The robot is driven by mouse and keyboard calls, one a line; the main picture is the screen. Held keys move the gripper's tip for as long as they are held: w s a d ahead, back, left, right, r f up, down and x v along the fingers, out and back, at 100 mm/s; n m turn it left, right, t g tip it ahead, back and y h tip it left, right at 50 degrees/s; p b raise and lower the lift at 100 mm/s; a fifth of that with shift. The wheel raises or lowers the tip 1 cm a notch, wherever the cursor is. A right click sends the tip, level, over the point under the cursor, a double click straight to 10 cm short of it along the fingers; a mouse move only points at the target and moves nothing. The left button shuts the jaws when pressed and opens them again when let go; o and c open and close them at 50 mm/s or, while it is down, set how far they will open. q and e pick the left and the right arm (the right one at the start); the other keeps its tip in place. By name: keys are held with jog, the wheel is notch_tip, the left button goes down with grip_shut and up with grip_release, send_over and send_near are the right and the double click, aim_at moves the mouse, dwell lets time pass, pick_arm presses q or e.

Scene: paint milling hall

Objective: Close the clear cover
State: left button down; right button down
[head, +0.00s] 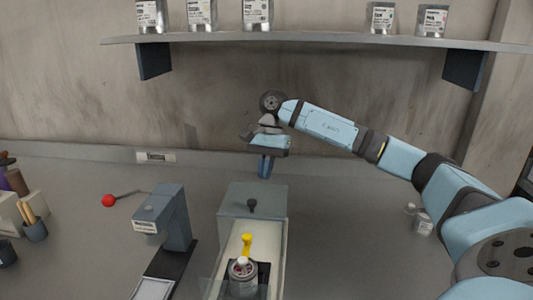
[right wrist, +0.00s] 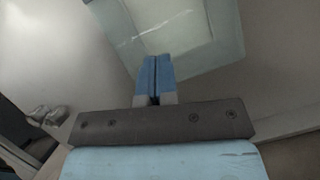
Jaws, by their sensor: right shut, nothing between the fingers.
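The mill (head: 252,200) stands at the middle front of the bench, with a grey housing and black knob at its back. A metal can (head: 243,277) sits in its pale open bay below a yellow piece (head: 247,244). A translucent greenish panel, seemingly the clear cover (right wrist: 205,45), shows beyond my fingertips in the right wrist view; in the head view I cannot clearly make out its outline. My right gripper (head: 265,168) points down above and behind the housing. Its blue fingers (right wrist: 156,75) are together and empty; contact with the panel cannot be told. My left gripper is out of view.
A grey stand-like device (head: 170,215) is left of the mill, with a red ball-ended rod (head: 109,200) behind it. Brushes in a cup (head: 35,229) stand at far left. Small clear items (head: 422,222) lie right. A shelf (head: 310,40) with several cans hangs above.

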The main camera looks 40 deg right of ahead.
aim_at(258, 203)
jog(key=shift+x, duration=1.1)
jog(key=shift+s+a, duration=0.25)
jog(key=shift+a, duration=0.4)
jog(key=shift+s+a, duration=0.25)
jog(key=shift+a, duration=0.35)
jog(key=shift+s+a, duration=0.3)
jog(key=shift+a, duration=0.35)
jog(key=s+a+b, duration=0.1)
jog(key=s+a, duration=0.2)
jog(key=a, duration=0.1)
jog(key=s+a+b, duration=0.1)
jog(key=s+a, duration=0.3)
jog(key=s+a+b, duration=0.1)
jog(key=s+a, duration=0.2)
jog(key=a, duration=0.2)
jog(key=shift+s+f, duration=0.1)
jog(key=shift+s, duration=0.15)
jog(key=p+v, duration=0.1)
jog(key=v, duration=1.3)
